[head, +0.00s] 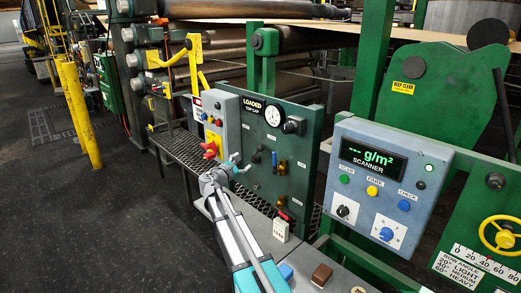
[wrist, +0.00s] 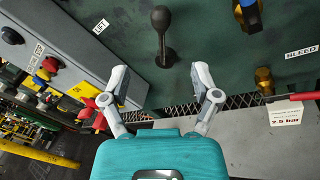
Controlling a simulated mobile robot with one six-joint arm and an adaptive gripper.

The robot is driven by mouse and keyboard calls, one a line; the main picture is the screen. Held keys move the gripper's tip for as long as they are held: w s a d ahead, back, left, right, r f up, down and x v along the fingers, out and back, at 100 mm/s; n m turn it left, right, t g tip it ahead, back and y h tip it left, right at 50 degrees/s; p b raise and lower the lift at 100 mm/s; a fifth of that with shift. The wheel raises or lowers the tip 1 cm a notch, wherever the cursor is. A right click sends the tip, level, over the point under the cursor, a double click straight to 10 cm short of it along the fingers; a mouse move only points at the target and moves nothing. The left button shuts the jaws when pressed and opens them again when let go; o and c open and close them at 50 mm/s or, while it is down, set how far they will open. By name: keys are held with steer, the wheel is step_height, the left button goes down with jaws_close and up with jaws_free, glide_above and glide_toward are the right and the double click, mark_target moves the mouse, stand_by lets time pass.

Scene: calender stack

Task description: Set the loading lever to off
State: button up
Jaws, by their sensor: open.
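The likely loading lever, a black ball-knob lever (wrist: 161,28), stands on the dark green panel in the wrist view, its knob at the top and its base lower. A "LIFT" label (wrist: 101,25) is at its upper left. In the head view the lever (head: 257,155) shows small on the green panel under the "LOADED" sign (head: 253,105). My gripper (head: 232,163) is in front of this panel, left of the lever. In the wrist view my gripper (wrist: 161,84) is open and empty, its fingers spread below the lever's base, apart from it.
A blue-handled valve (wrist: 247,15) and a brass valve (wrist: 264,82) are right of the lever. A red handle (wrist: 300,97) sits above a "2.5 bar" tag (wrist: 284,115). A grey button box (wrist: 75,50) stands close on the left. The scanner box (head: 383,180) is at the right.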

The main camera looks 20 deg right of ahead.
mark_target(259, 150)
steer(key=shift+w+d, duration=0.1)
steer(key=x, duration=1.3)
steer(key=shift+w+d, duration=0.15)
steer(key=shift+d, duration=0.1)
